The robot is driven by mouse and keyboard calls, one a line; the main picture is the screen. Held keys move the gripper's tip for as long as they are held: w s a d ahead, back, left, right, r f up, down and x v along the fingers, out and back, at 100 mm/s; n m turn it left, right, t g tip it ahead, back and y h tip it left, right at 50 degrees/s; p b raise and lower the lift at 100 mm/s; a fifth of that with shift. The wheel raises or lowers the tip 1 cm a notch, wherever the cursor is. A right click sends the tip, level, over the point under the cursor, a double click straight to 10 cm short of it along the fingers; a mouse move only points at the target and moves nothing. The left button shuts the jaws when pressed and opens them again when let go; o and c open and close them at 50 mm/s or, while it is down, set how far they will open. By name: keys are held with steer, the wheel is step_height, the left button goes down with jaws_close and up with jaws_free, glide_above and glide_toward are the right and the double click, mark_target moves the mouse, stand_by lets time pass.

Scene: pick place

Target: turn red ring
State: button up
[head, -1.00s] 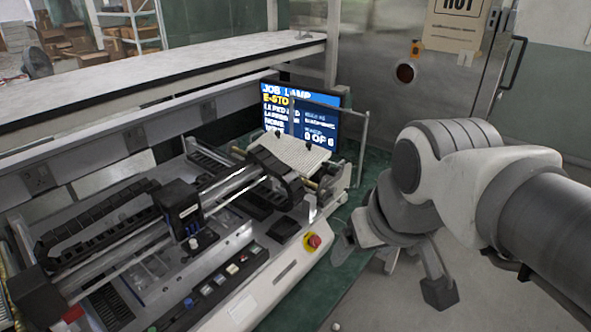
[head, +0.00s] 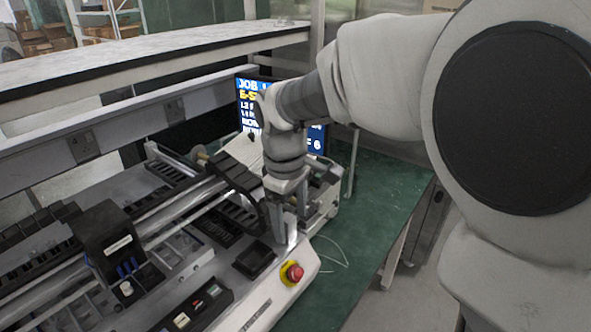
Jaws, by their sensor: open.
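A red knob (head: 294,272) with a yellow collar sits at the front right corner of the machine; I take it as the red ring. It is in full view and nothing touches it. My gripper (head: 288,232) points down over the machine's right end, just behind and slightly left of the red knob in the picture. Its fingers are apart with nothing seen held between them. The exact height of the fingertips above the machine is hard to tell.
A black square tray (head: 255,259) lies left of the knob. Machine buttons (head: 197,306) line the front edge. The green bench top (head: 385,190) at right is mostly clear.

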mark_target(296, 270)
steer(key=f, duration=0.5)
steer(key=w+f+b, duration=0.1)
steer(key=f, duration=0.5)
steer(key=d+f+b, duration=0.1)
steer(key=f, duration=0.5)
steer(key=shift+w+f, duration=0.25)
steer(key=shift+w, duration=0.15)
jaws_close()
steer(key=shift+r, duration=0.1)
